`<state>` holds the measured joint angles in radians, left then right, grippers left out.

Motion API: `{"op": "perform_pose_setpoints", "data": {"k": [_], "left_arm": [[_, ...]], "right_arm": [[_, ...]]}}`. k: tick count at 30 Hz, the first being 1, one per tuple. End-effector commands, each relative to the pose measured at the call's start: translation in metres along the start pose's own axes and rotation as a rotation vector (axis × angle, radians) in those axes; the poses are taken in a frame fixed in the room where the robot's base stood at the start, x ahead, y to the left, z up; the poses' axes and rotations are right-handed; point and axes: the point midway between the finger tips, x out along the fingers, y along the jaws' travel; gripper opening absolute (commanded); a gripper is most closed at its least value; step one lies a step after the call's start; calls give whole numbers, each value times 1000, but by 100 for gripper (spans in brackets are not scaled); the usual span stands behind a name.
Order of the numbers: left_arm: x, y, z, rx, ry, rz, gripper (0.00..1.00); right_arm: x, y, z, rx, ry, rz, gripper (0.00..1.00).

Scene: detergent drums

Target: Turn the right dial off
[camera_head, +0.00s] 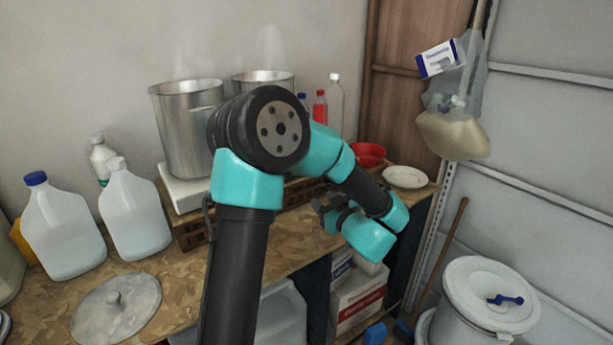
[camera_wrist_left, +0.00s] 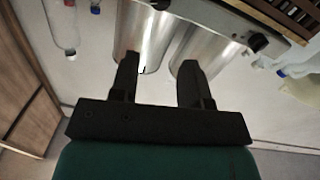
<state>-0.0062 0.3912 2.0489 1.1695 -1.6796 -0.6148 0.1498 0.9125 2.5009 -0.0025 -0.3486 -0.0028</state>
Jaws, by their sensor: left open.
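The stove is a white slab (camera_head: 184,188) under two steaming metal pots. My left arm hides much of it and any dials in the head view. The left wrist view is upside down. There a black dial (camera_wrist_left: 258,41) stands on the stove's front edge at the upper right. A second dark knob (camera_wrist_left: 160,4), apparently the right dial, is cut by the top edge. My left gripper (camera_head: 322,204) is in front of the bench edge near the stove's right end. Its fingers (camera_wrist_left: 160,65) are apart and empty. My right gripper is not in view.
The left pot (camera_head: 190,125) and right pot (camera_head: 265,80) stand on the stove. Bottles, a red bowl (camera_head: 368,154) and a white plate (camera_head: 405,177) are to the right. Jugs (camera_head: 135,215) and a metal lid (camera_head: 117,308) are left. A white drum (camera_head: 490,295) stands lower right.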

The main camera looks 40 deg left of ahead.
Motion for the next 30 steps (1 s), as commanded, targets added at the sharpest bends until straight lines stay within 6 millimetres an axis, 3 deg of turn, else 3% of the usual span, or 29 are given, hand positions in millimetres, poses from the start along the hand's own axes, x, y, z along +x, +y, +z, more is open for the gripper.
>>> {"op": "perform_pose_setpoints", "data": {"k": [5,12,17,30], "left_arm": [[0,0,0,0,0,0,44],[1,0,0,0,0,0,64],[11,0,0,0,0,-3,64],[80,-1,0,0,0,-3,64]], "right_arm": [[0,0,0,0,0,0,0],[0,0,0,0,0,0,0],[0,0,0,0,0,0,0],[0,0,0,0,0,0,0]]}}
